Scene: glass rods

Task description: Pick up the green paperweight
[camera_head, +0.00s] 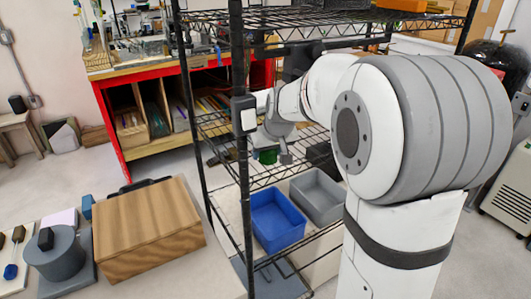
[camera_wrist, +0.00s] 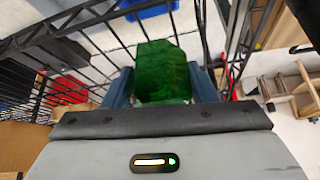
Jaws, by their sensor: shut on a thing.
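The green paperweight (camera_wrist: 162,75) is a dark green, blocky, translucent piece in the middle of the wrist view. It sits between the two bluish-grey fingers of my gripper (camera_wrist: 162,88), which is shut on it. In the head view a small part of the green paperweight (camera_head: 267,157) shows below my gripper (camera_head: 270,150), at the black wire shelf rack. My arm hides part of the shelf there. I cannot tell from these views whether the paperweight touches the shelf wire.
The black wire rack (camera_head: 246,200) has posts and shelves close around my gripper. A blue bin (camera_head: 277,220) and a grey bin (camera_head: 318,196) stand on a lower shelf. A wooden box (camera_head: 147,228) is at the lower left. A red-edged workbench (camera_head: 115,130) stands behind.

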